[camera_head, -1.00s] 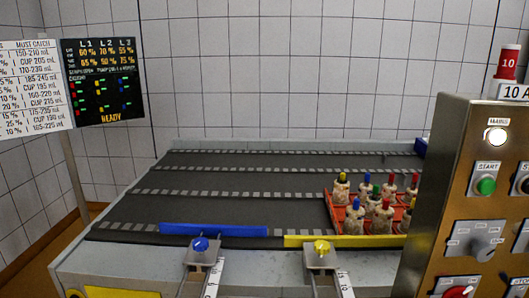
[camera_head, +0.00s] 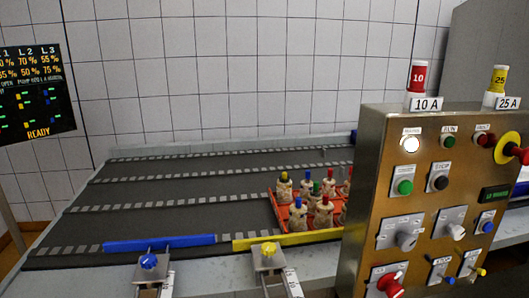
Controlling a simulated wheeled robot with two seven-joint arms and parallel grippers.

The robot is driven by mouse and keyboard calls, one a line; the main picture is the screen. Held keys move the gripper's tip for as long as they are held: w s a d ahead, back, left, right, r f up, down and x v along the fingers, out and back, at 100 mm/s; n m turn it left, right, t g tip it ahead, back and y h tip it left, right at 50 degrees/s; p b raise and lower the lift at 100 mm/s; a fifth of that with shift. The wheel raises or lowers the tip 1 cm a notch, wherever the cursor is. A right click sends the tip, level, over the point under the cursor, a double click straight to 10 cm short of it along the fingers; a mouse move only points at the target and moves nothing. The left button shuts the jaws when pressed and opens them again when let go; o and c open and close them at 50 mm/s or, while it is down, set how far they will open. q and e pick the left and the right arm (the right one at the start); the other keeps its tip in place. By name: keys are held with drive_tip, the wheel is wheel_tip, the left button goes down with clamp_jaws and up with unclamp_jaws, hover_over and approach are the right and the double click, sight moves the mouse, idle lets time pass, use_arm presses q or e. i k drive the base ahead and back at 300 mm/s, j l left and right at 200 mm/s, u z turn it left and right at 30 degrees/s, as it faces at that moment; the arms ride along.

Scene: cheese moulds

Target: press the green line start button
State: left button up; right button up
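The green start button (camera_head: 405,187) sits on a light plate labelled START on the metal control panel (camera_head: 375,130) at the right. A black stop button (camera_head: 440,182) is just right of it. A white lamp (camera_head: 411,144) above the start button is lit. Neither of my grippers shows in the head view.
The dark conveyor table (camera_head: 180,190) fills the middle and left. A red crate (camera_head: 284,213) with several capped bottles stands on it beside the panel. A blue bar (camera_head: 160,243) and a yellow bar (camera_head: 290,238) lie along its front edge. A red emergency knob (camera_head: 391,285) is low on the panel.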

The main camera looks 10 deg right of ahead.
sight(406, 186)
drive_tip(key=l+z, duration=0.1)
drive_tip(key=z, duration=0.25)
drive_tip(key=l+z, duration=0.1)
drive_tip(key=z, duration=0.6)
drive_tip(key=i+l, duration=0.05)
